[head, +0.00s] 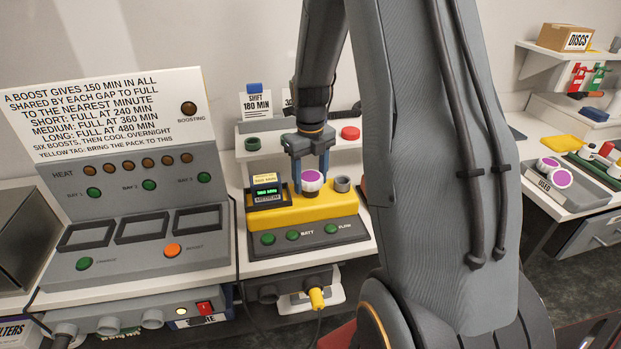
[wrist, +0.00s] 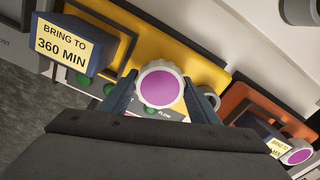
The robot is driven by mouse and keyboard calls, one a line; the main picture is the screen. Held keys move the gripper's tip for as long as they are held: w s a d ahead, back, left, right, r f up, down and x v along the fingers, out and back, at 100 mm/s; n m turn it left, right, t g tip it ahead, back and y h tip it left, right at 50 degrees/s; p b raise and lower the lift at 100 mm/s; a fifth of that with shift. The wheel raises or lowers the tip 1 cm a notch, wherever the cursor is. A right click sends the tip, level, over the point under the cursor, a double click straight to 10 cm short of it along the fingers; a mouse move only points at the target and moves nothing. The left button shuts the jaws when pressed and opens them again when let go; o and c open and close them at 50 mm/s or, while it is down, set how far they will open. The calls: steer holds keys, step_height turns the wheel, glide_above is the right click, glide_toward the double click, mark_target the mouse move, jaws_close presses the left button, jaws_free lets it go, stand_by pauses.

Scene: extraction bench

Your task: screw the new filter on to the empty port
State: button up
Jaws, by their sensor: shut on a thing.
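My gripper (head: 310,172) points down over the yellow unit (head: 330,218) and is shut on the new filter (head: 311,182), a white ribbed cap with a purple top. In the wrist view the filter (wrist: 160,86) sits upright between the two fingers. I cannot tell whether its underside touches a port, as the filter itself hides what is below it. A grey open port (head: 342,184) stands just right of the filter on the same unit; it also shows in the wrist view (wrist: 211,98).
The heat panel (head: 130,220) is further left. A used tray (head: 590,185) at right holds two purple-topped filters.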

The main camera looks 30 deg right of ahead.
mark_target(310, 177)
steer(key=shift+m, duration=0.6)
steer(key=o, duration=1.4)
steer(key=shift+c, duration=0.2)
steer(key=shift+r, duration=0.1)
steer(key=shift+r+b, duration=1.25)
steer(key=shift+r, duration=2.55)
steer(key=shift+a, duration=0.1)
